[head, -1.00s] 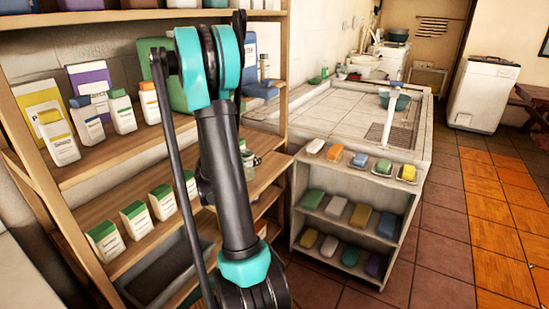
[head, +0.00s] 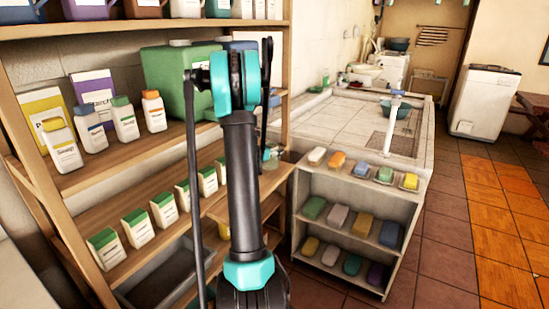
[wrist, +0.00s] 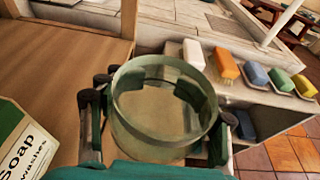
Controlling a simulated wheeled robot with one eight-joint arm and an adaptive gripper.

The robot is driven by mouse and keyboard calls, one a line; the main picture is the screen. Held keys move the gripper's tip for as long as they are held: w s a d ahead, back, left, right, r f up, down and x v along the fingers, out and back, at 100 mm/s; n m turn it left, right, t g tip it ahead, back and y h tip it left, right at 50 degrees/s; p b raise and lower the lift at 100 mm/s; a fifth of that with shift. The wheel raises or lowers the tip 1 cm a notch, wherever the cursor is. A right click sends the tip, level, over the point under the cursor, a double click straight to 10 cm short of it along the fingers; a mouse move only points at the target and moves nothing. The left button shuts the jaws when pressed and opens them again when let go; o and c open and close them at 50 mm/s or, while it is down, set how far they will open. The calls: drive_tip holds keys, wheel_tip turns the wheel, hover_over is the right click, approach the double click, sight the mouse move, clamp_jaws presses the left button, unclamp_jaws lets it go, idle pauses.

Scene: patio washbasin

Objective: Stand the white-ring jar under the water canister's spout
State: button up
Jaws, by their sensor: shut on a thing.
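My gripper (wrist: 162,112) is shut on a clear, greenish glass jar (wrist: 165,145), with a finger on each side. The jar is open at the top and looks empty in the wrist view. No white ring can be made out on it. In the head view the jar (head: 270,161) shows only in part behind my arm, in front of the shelf unit's right side. A large green canister (head: 165,75) with a pale cap stands on the upper shelf, partly behind my arm. A blue canister behind my arm is mostly hidden. I cannot tell which one is the water canister, and no spout is clear.
Soap bottles (head: 60,145) and starch packs (head: 97,95) stand left of the green canister. Green-topped soap boxes (head: 137,222) line the shelf below. A low white rack (head: 345,187) with several soap bars stands right, before the tiled washbasin (head: 350,122).

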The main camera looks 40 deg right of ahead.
drive_tip(key=shift+d+f, duration=0.1)
drive_tip(key=shift+f, duration=1.7)
drive_tip(key=o, duration=1.4)
drive_tip(key=shift+f, duration=0.1)
